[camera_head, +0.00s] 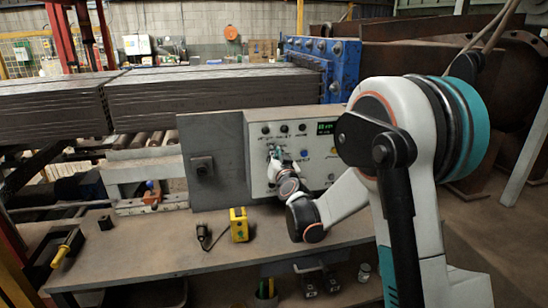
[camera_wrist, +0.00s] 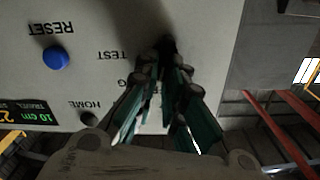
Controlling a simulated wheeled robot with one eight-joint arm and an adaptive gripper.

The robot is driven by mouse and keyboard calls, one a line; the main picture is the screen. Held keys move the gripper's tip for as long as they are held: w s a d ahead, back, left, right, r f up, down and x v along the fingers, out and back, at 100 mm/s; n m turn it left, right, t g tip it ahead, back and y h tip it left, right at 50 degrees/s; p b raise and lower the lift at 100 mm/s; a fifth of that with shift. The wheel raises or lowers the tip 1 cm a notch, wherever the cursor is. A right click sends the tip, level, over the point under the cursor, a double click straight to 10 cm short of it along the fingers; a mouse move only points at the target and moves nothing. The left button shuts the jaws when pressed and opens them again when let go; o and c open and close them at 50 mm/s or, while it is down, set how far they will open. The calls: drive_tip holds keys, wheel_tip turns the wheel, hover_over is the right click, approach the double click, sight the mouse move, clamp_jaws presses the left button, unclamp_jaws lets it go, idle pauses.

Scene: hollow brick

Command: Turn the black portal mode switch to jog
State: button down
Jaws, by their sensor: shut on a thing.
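The grey control panel (camera_head: 318,165) stands upright on the bench, with switches and printed labels on its face. My gripper (camera_head: 276,150) reaches the left part of this face, below the top row of black knobs. In the wrist view my gripper (camera_wrist: 166,62) has its teal-padded fingers closed together at the panel on a dark switch (camera_wrist: 168,44). The fingers hide most of the switch, so I cannot tell which way it points. The printed word TEST (camera_wrist: 112,55) is beside the fingertips; a label ending in G is partly covered by a finger.
A blue button (camera_wrist: 55,58) marked RESET and a black knob (camera_wrist: 89,118) by HOME are near the fingers. A green-lit display (camera_head: 326,128) is at the panel's upper right. A yellow box (camera_head: 238,225) stands on the workbench (camera_head: 170,250), whose middle has clear room.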

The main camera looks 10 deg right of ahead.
drive_tip(key=shift+d+f+m+b, duration=0.1)
drive_tip(key=shift+d+m, duration=0.05)
drive_tip(key=shift+m, duration=0.8)
drive_tip(key=shift+d+f+m+b, duration=0.1)
drive_tip(key=shift+d+m+b, duration=0.05)
drive_tip(key=shift+m, duration=0.85)
drive_tip(key=shift+d+f+m+b, duration=0.1)
drive_tip(key=shift+d+m, duration=0.05)
drive_tip(key=shift+m, duration=0.8)
drive_tip(key=c, duration=1.7)
unclamp_jaws()
drive_tip(key=shift+s, duration=0.1)
drive_tip(key=s, duration=1.1)
drive_tip(key=shift+s, duration=0.4)
